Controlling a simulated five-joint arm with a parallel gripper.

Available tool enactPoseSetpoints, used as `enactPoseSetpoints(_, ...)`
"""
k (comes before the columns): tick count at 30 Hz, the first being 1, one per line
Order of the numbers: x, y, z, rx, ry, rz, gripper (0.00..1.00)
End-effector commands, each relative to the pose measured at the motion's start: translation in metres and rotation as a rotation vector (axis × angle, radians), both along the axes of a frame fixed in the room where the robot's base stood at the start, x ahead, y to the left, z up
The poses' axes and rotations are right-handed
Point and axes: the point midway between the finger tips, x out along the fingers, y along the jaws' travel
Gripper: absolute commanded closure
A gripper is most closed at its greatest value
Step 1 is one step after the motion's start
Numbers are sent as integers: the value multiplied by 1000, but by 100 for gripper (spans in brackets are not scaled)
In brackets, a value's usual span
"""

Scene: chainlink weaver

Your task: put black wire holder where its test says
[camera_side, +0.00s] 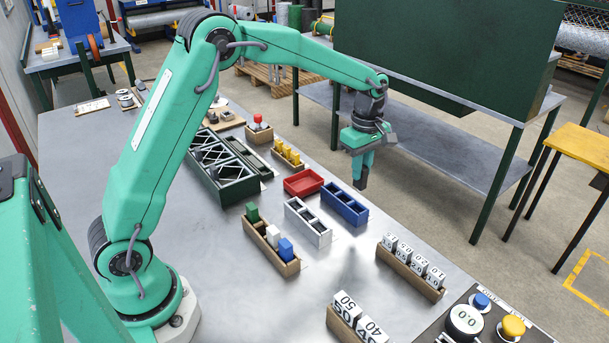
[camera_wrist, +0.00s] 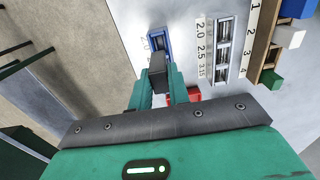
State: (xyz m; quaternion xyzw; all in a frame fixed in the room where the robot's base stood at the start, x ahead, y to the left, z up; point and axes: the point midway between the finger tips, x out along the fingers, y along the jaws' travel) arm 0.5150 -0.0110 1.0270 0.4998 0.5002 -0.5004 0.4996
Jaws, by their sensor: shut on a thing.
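My gripper (camera_side: 361,172) is shut on a dark, blocky piece, the black wire holder (camera_side: 361,181), held above the table's far edge in the side view. In the wrist view the black wire holder (camera_wrist: 157,72) sits between the two green fingers of my gripper (camera_wrist: 158,88). Below it stands a blue tray (camera_side: 345,204) with compartments, partly hidden behind the holder in the wrist view (camera_wrist: 167,47). A white tray (camera_side: 308,223) with compartments stands beside it, with size labels next to it in the wrist view. A red tray (camera_side: 304,182) is close by; its inside appears empty.
A wooden rack (camera_side: 270,245) holds green, white and blue holders. Dark green racks (camera_side: 222,172) stand nearer my arm. Number blocks (camera_side: 411,262) and a panel with a dial reading 0.0 (camera_side: 465,323) lie toward the front right. The table between these is bare.

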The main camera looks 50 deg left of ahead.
Motion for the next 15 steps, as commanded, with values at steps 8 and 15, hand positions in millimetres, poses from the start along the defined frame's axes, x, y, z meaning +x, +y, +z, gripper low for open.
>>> enactPoseSetpoints(8, 0, 0, -4, 0, 0, 0, 100)
enactPoseSetpoints(15, 0, 0, -16, 0, 1, 0, 100)
